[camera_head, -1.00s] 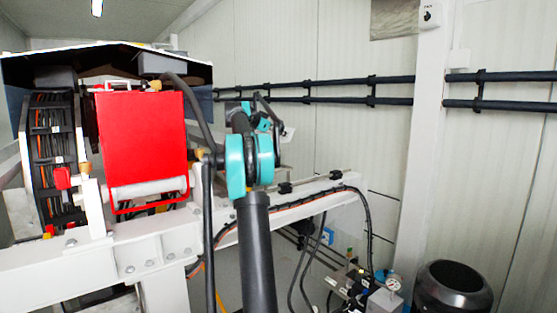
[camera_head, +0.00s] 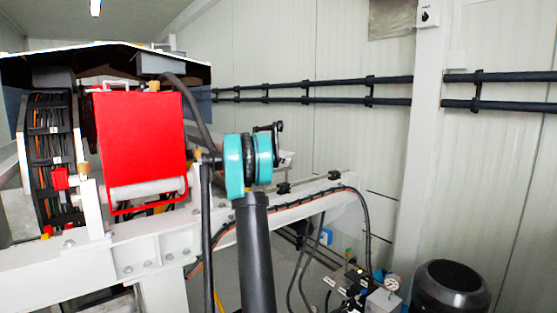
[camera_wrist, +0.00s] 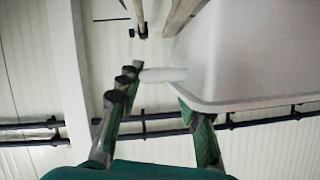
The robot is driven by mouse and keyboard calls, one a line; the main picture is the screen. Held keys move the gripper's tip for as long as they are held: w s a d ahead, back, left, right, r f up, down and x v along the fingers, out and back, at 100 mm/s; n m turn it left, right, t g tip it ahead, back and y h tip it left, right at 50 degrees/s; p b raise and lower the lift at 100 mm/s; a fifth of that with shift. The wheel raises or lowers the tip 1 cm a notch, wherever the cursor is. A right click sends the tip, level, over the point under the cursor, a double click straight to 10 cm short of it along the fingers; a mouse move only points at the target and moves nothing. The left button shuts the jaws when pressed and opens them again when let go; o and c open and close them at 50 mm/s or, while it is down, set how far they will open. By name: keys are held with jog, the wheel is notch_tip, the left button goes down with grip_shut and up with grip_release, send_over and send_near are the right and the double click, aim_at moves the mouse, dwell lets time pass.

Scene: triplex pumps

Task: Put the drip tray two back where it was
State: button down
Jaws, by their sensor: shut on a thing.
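In the wrist view my gripper (camera_wrist: 160,86) has one dark finger on the left and one green-and-dark finger on the right. It is shut on a pale, smooth tray with a rounded rim, the drip tray two (camera_wrist: 245,55), which fills the upper right. A small white rounded tab of it lies between the fingertips. The right fingertip is partly hidden by the tray's edge. In the head view my gripper and the tray cannot be made out; my arm's teal joint stands in front.
A red box-shaped cover (camera_head: 142,140) stands left of my arm on a white frame (camera_head: 290,207). A black cylinder (camera_head: 452,290) and a pressure gauge (camera_head: 392,282) are at the lower right. Black pipes (camera_head: 330,82) run along the white wall.

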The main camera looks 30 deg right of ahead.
jog(key=c, duration=1)
grip_release()
jog(key=v, duration=1.2)
jog(key=shift+a, duration=0.1)
jog(key=s+a+f+n+y, duration=0.6)
jog(key=s+a+f+n, duration=0.3)
jog(key=s+a+f, duration=0.9)
jog(key=s+a+f+n+t+y, duration=0.1)
jog(key=s+a+f+n+y, duration=0.6)
jog(key=s+a+f, duration=1.1)
jog(key=s+f+n, duration=0.3)
jog(key=s, duration=0.2)
jog(key=shift+s+a+t, duration=0.3)
jog(key=shift+s+a, duration=0.1)
